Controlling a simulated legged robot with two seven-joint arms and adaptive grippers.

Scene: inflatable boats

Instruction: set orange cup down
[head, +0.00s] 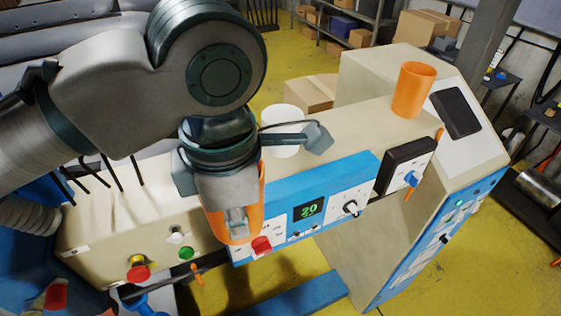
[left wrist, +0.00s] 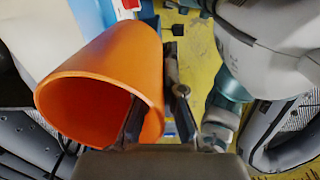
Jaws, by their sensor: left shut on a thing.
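One orange cup is held by my left gripper (head: 237,222); its orange side (head: 228,236) shows around the fingers in the head view, in front of the machine's panel. In the left wrist view the cup (left wrist: 105,62) is large, its open mouth facing the camera. The left gripper (left wrist: 158,108) is shut on its wall, one finger inside the mouth and one outside. The cup's base is hidden, and I cannot tell whether it touches anything. A second orange cup (head: 412,92) stands upright on the machine top at the right. My right gripper is not identifiable.
The beige machine top (head: 350,118) has clear room between a white cylinder (head: 283,128) and the second cup. A dark screen (head: 456,112) lies on the sloped part at right. The front has a blue panel (head: 355,172), knobs and a red button (head: 261,245). Black prongs stand at left.

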